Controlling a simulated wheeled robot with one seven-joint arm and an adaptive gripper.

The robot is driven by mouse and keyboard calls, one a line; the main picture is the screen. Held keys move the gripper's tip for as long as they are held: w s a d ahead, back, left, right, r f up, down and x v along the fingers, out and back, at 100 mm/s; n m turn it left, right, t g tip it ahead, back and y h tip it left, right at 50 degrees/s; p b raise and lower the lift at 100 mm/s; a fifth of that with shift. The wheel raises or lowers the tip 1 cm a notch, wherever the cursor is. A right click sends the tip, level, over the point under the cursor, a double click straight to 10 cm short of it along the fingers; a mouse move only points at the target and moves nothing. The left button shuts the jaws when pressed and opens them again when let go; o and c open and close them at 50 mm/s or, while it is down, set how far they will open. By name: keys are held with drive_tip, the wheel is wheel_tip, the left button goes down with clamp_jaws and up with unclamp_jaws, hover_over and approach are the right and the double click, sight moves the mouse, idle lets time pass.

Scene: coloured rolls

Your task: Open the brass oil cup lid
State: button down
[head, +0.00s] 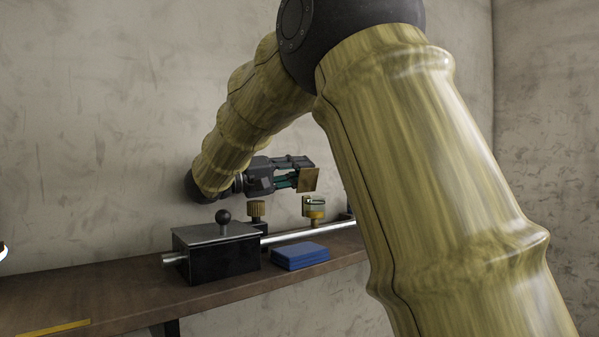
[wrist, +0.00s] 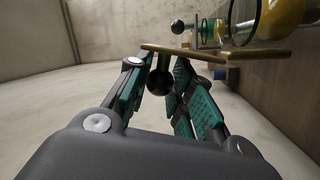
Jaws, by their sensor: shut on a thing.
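The brass oil cup (head: 313,212) stands on the shelf, right of the black box, with a clear glass body and a brass lower part. Its brass lid (head: 308,180) is a flat square plate, standing steeply tilted above the cup. The lid shows edge-on in the wrist view (wrist: 215,53), with a dark ball knob (wrist: 160,82) on its near face. My gripper (head: 296,174) is left of the lid, its green-padded fingers shut on the knob. The cup's round glass rim (wrist: 244,20) shows beyond the lid. The hinge cannot be made out.
A black box (head: 217,258) with a ball-topped lever (head: 223,217) and a metal rod (head: 310,232) sits on the wooden shelf (head: 100,285). A knurled brass knob (head: 256,210) and a blue block (head: 300,257) are close by. The wall is behind.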

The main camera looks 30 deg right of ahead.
drive_tip(key=shift+f, duration=0.4)
drive_tip(key=c, duration=1.3)
unclamp_jaws()
drive_tip(key=shift+o, duration=0.5)
drive_tip(key=shift+w+d, duration=0.1)
drive_tip(key=shift+w, duration=0.15)
drive_tip(key=shift+s+r, duration=0.2)
drive_tip(key=shift+r, duration=0.25)
wheel_tip(320, 180, up, 8)
drive_tip(key=shift+r, duration=0.15)
drive_tip(key=shift+w+r, duration=0.2)
drive_tip(key=shift+r, duration=0.25)
drive_tip(key=shift+s, duration=0.1)
drive_tip(key=shift+c, duration=0.2)
